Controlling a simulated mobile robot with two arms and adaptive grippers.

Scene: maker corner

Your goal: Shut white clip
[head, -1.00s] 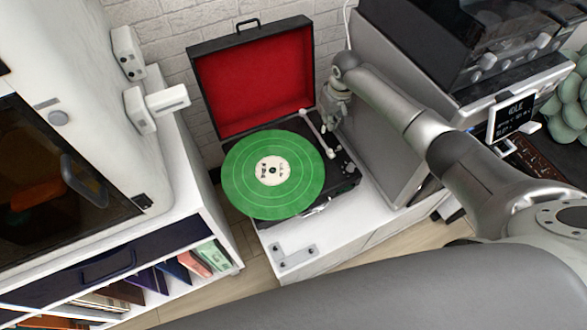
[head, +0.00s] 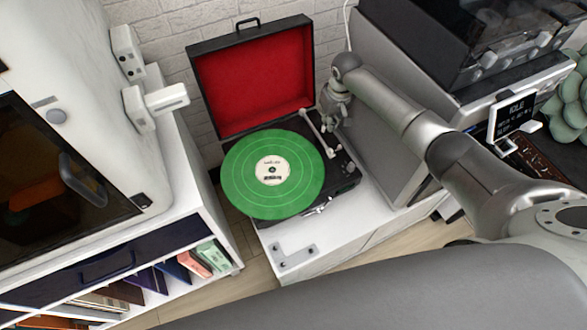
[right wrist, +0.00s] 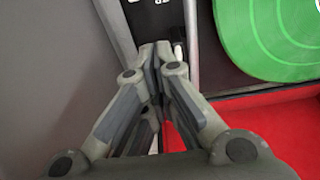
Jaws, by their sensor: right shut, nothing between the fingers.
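The record player (head: 345,165) stands open, with a green record (head: 240,180) on it. A slim white tonearm (head: 316,132) runs along the record's right side. Small white parts sit at its ends; I cannot tell for sure which is the clip, or whether it is shut. My right gripper (head: 332,122) reaches down beside the tonearm. In the right wrist view its fingertips (right wrist: 154,50) are together and empty. A small white piece (right wrist: 178,50) lies just right of them; whether they touch is unclear. My left gripper is not in view.
The raised red-lined lid (head: 250,80) stands behind the record. A grey cabinet side (head: 375,150) rises close on the right of my gripper. A white machine (head: 75,60) stands at left. The white cabinet top (head: 345,230) has bare room in front.

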